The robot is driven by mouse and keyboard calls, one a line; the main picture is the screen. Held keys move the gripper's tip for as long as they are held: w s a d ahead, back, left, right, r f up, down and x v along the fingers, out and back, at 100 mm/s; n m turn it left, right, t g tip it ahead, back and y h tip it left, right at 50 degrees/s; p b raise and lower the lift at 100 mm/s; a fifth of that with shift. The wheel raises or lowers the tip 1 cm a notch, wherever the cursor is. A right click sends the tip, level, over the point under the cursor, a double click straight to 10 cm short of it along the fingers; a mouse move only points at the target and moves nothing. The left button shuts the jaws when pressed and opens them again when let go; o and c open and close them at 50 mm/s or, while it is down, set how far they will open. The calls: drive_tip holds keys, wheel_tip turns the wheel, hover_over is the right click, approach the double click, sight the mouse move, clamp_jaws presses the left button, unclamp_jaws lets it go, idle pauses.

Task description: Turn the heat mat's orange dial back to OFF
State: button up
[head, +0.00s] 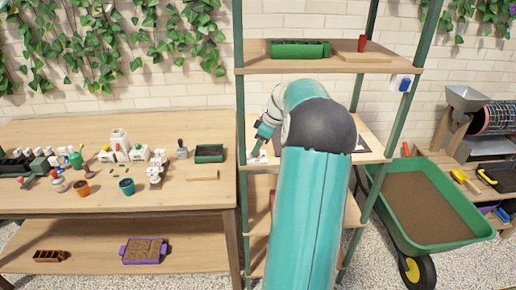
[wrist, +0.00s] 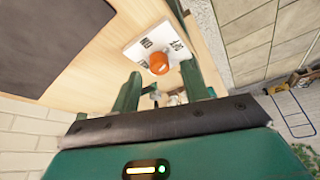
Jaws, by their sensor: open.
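The orange dial (wrist: 159,63) sits on a white plate (wrist: 138,49) with dark lettering, on the wooden shelf in the wrist view. The lettering is too small and tilted to read surely, and I cannot tell which mark the dial points at. A dark mat (wrist: 60,40) lies on the shelf beside the plate. My gripper (wrist: 160,85) is open, its two green fingers apart, with the dial just beyond the fingertips and between them in the picture. In the head view my gripper (head: 264,138) is at the middle shelf's left side, and my arm hides much of that shelf.
The shelf's green posts (head: 240,120) stand close to my gripper. An upper shelf (head: 290,64) holds a green tray (head: 300,50) and a red cup (head: 362,43). A crowded potting table (head: 60,137) is at left, a green wheelbarrow (head: 458,238) at right.

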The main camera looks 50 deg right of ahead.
drive_tip(key=shift+x, duration=0.85)
clamp_jaws()
drive_tip(key=shift+a+m+h, duration=0.1)
drive_tip(key=shift+m+h, duration=0.3)
drive_tip(key=shift+m, duration=0.5)
drive_tip(key=shift+s+m+h, duration=0.1)
drive_tip(key=shift+m+h, duration=0.4)
drive_tip(key=shift+m, duration=0.9)
unclamp_jaws()
drive_tip(key=v, duration=1.3)
drive_tip(key=shift+s+r, duration=0.25)
drive_tip(key=shift+r, duration=0.05)
